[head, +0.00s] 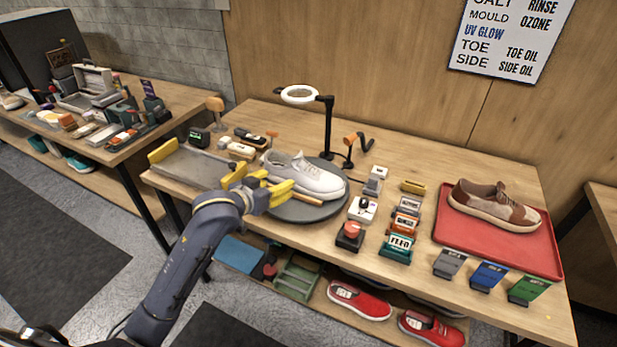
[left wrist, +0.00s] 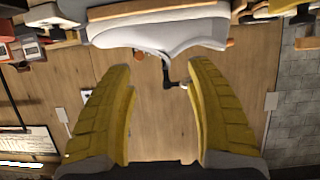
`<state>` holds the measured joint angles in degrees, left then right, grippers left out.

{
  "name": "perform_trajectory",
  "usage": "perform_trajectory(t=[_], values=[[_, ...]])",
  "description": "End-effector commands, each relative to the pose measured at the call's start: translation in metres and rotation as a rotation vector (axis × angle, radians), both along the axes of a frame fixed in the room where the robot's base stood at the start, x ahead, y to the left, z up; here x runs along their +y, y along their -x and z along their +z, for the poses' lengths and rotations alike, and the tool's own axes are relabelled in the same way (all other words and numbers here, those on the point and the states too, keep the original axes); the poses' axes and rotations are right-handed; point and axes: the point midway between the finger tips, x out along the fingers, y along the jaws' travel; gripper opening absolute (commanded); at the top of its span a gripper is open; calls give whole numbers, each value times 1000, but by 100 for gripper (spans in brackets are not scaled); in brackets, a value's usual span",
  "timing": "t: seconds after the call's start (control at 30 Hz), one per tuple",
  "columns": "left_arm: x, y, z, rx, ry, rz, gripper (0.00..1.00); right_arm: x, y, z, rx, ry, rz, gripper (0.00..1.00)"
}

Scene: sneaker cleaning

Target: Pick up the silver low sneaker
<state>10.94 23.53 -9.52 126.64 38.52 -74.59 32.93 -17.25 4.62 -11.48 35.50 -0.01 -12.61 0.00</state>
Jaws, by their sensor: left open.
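A pale silver-white low sneaker (head: 303,176) stands upright on a round grey turntable (head: 318,210) near the middle of the table. My left gripper (head: 262,183) is at the turntable's left front side, close to the sneaker's left end. Its yellow fingers are spread apart with nothing between them. In the left wrist view the picture is upside down; the sneaker (left wrist: 165,30) lies across the top, past the tips of the open fingers (left wrist: 160,70). I cannot tell whether a finger touches it. My right gripper is not in view.
A ring lamp (head: 299,94) on a black post stands behind the turntable. A grey tray with yellow ends (head: 190,165) lies left. Small labelled blocks (head: 397,247) stand right of the turntable. A brown-and-cream sneaker (head: 490,206) sits on a red tray (head: 450,235). Red shoes (head: 360,300) lie below.

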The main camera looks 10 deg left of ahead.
Motion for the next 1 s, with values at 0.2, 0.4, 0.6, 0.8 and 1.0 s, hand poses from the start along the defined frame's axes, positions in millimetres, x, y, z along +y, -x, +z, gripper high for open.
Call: perform_trajectory(t=[0.2, 0.4, 0.6, 0.8, 1.0], values=[[-3, -23, 1, 3, 10, 15, 55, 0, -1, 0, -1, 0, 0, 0], [-11, -56, 1, 4, 9, 14, 55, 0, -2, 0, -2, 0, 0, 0], [-16, -78, 0, 5, 8, 12, 55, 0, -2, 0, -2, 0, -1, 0], [-18, -86, 0, 4, 6, 12, 55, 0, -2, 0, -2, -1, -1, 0], [-22, -103, 1, 4, 8, 12, 55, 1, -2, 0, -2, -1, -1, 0]])
